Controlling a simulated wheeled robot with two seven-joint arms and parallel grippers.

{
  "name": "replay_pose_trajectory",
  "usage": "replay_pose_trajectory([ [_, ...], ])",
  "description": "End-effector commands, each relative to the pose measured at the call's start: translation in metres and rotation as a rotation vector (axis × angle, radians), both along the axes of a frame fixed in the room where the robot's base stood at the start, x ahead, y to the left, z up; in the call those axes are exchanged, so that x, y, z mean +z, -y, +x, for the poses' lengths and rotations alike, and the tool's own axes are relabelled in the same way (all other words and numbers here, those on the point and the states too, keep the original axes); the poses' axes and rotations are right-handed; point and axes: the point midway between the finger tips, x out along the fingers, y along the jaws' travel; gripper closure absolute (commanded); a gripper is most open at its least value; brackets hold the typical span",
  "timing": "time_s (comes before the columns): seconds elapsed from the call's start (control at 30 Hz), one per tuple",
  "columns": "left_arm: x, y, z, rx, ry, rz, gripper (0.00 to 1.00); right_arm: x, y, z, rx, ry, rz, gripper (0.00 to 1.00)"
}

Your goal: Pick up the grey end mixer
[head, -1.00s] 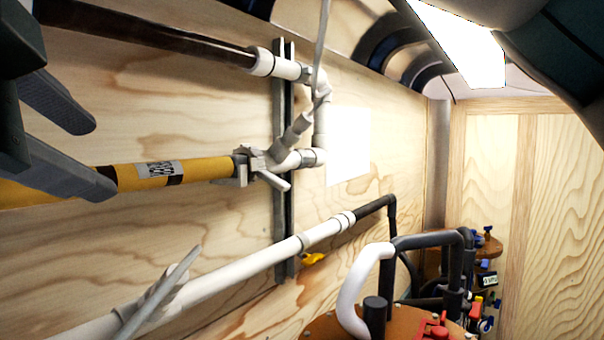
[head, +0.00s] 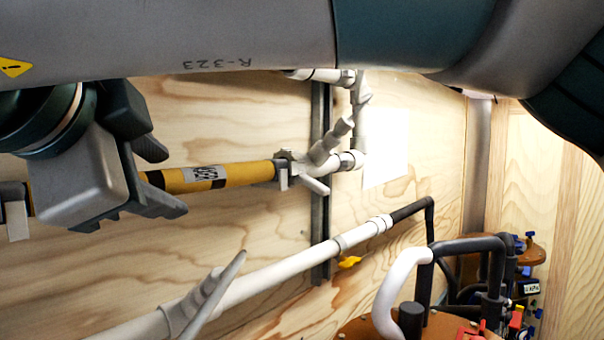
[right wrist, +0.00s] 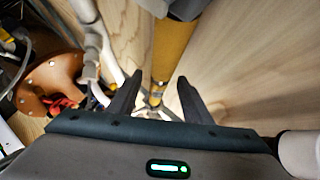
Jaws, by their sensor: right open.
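A yellow tube (head: 223,176) with a black-and-white label and grey end fittings runs along the plywood wall at left. It is the likeliest grey end mixer, though I cannot be sure. My right gripper (head: 163,178) is open and empty in front of the tube's left part, hiding some of it. In the right wrist view the yellow tube (right wrist: 172,48) shows between and beyond the two spread fingers (right wrist: 157,97). I cannot tell whether they touch it. The tube's left end (head: 14,208) sits near a light grey clip. My left gripper is not in view.
A grey clamp (head: 290,168) holds the tube's right end beside white elbow pipes (head: 350,160) on a metal rail (head: 320,240). A white pipe (head: 290,262) runs below. Brown drum tops (head: 362,328) with hoses stand at lower right. My right arm crosses the top.

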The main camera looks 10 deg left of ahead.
Motion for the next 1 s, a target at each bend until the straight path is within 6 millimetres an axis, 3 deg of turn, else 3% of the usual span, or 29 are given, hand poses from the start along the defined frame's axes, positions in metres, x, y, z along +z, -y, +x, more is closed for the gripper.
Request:
replay_pose_trajectory([
  [0.57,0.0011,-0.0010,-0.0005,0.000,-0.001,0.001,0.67,-0.0026,-0.0010,0.0058,0.000,0.001,0.000,0.55],
  [0.7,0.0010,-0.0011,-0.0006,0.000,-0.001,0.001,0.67,-0.0026,-0.0010,0.0058,0.000,0.001,0.000,0.89],
  [0.77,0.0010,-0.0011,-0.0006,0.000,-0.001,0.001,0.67,-0.0026,-0.0010,0.0057,0.000,0.001,0.000,1.00],
  [1.0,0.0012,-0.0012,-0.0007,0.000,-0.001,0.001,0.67,-0.0019,-0.0010,0.0057,0.001,0.002,0.001,1.00],
])
